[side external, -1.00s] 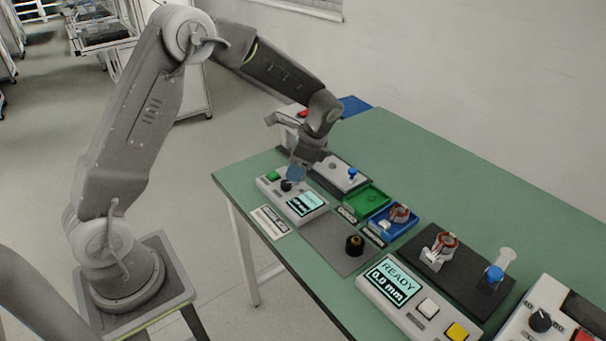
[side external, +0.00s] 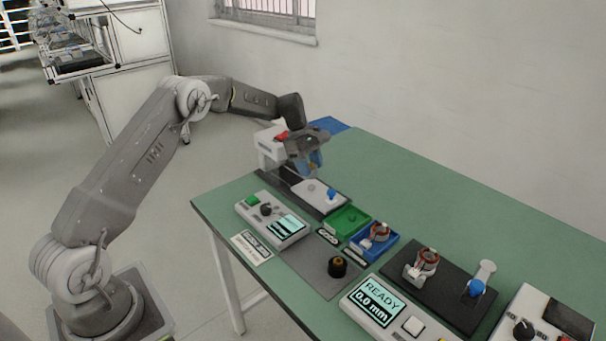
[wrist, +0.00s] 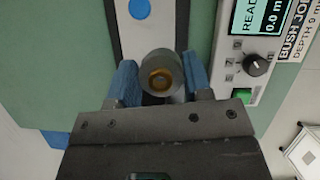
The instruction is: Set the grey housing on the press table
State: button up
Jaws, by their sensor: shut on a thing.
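My gripper (side external: 314,168) is over the far end of the bench, near the white press body with a red top (side external: 270,145). In the wrist view its blue fingers (wrist: 162,82) are shut on the grey housing (wrist: 148,85), a short round part with a brass-coloured ring in its middle. The housing can hardly be made out in the side view. Below is the dark press base with a pale plate (side external: 308,193) and a blue knob; a pale strip also shows in the wrist view (wrist: 146,38). I cannot tell whether the housing touches the press.
A control box with a screen and green button (side external: 272,220) stands in front of the press. A green tray (side external: 348,218), a blue tray (side external: 390,243) with a copper-wound part, and a dark fixture (side external: 450,300) lie to the right. The back of the green bench is clear.

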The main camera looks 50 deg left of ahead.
jog(key=w+n, duration=0.1)
jog(key=n, duration=0.1)
jog(key=w+a+n+t, duration=0.1)
jog(key=n, duration=0.1)
jog(key=w+a+n+t+y, duration=0.1)
jog(key=n, duration=0.1)
jog(key=shift+a+r, duration=0.1)
jog(key=shift+r, duration=0.05)
jog(key=shift+f, duration=2.35)
jog(key=shift+f, duration=0.65)
jog(key=shift+f, duration=0.35)
jog(key=shift+f, duration=0.35)
jog(key=o, duration=1)
jog(key=v, duration=1.3)
jog(key=shift+s+r, duration=0.2)
jog(key=shift+r, duration=0.2)
